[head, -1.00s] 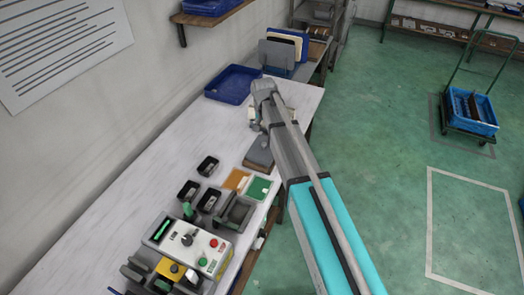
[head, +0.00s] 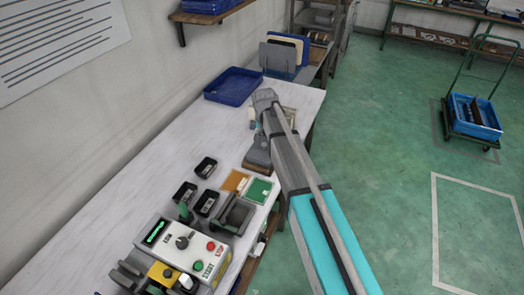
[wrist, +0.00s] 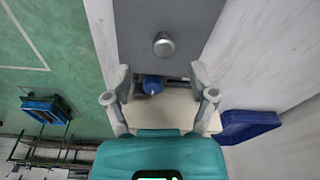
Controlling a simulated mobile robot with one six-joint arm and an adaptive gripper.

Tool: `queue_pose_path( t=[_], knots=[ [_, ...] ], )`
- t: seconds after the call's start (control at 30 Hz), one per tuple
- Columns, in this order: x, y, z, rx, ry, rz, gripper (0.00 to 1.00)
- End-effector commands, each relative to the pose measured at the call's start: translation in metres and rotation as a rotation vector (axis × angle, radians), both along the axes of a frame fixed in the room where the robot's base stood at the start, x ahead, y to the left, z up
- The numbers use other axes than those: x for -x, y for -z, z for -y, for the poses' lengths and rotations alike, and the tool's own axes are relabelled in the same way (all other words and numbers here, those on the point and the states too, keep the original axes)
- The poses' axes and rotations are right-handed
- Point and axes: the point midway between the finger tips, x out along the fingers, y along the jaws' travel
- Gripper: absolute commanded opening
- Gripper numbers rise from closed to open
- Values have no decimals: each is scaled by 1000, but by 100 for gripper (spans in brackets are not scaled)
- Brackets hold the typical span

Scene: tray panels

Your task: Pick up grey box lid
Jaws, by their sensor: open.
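The grey box lid (wrist: 168,18) shows at the top of the wrist view as a flat dark grey panel with a round metal knob (wrist: 163,45). In the head view the grey lid (head: 257,153) lies on the bench near its right edge, partly hidden by my arm. My gripper (wrist: 161,82) is open and empty. In the wrist view its two fingertips are spread apart at the lid's lower end, with the knob above the gap between them. I cannot tell the height of the fingers over the lid. In the head view my arm hides most of the gripper.
A blue tray (head: 233,86) stands at the far end of the white bench (head: 150,165). A small blue object (wrist: 153,84) shows between my fingers. Nearer are small black bins (head: 206,167), a green card (head: 259,191) and a control box (head: 186,250). Bare bench lies to the left.

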Motion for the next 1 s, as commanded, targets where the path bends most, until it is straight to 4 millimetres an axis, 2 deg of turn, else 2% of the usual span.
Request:
queue_pose_path(
  t=[0.47,1.0],
  knots=[
    [-1,5,0,0,1,0,73],
    [-8,44,-3,0,1,0,73]
  ],
)
